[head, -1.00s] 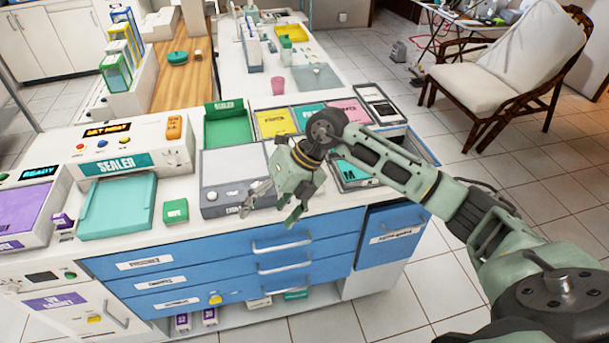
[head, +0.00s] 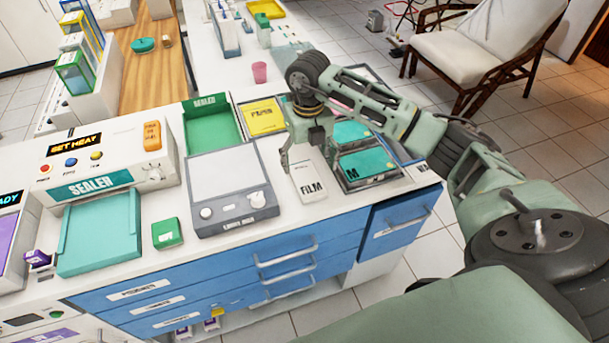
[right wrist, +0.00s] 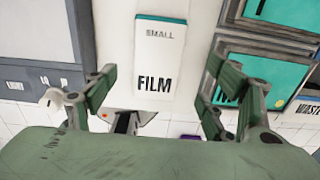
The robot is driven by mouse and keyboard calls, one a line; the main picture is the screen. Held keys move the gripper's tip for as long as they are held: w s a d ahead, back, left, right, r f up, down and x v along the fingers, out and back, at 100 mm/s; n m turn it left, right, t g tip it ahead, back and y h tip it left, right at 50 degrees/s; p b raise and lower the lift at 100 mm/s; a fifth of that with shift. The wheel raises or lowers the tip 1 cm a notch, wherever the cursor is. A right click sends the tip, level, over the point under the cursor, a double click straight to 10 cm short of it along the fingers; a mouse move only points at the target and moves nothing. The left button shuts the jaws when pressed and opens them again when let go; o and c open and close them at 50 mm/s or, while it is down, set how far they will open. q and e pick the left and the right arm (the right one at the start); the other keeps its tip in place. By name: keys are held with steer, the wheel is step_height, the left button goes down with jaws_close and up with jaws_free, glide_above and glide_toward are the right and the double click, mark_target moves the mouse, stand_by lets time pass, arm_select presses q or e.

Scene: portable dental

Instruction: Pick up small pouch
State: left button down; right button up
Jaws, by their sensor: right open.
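A white flat packet reading "SMALL" and "FILM" shows on the counter in the head view (head: 309,187) and in the right wrist view (right wrist: 154,50). I cannot tell for certain whether it is the small pouch. My right gripper (head: 305,160) is open, with its fingers pointing down over the packet. In the right wrist view the open fingers (right wrist: 155,88) stand on either side of the packet's width, with nothing held. I cannot tell the height gap. Teal packs, one marked "M" (head: 366,165), lie in dark trays right of it. My left gripper is not in view.
A grey light box (head: 226,176) is close on the left of the packet. A green sealer tray (head: 213,130), yellow film tray (head: 262,118) and sealer machine (head: 105,158) stand around it. The counter's front edge and blue drawers (head: 215,268) are near.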

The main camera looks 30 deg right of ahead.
mark_target(306, 177)
steer(key=f, duration=0.1)
steer(key=f+p, duration=0.1)
steer(key=f, duration=0.1)
steer(key=shift+a+f+p, duration=0.25)
steer(key=shift+f+p, duration=0.1)
steer(key=shift+f, duration=0.75)
steer(key=c, duration=0.9)
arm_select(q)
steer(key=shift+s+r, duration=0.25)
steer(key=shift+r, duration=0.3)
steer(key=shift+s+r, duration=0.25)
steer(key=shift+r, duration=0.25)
arm_select(e)
steer(key=c, duration=0.4)
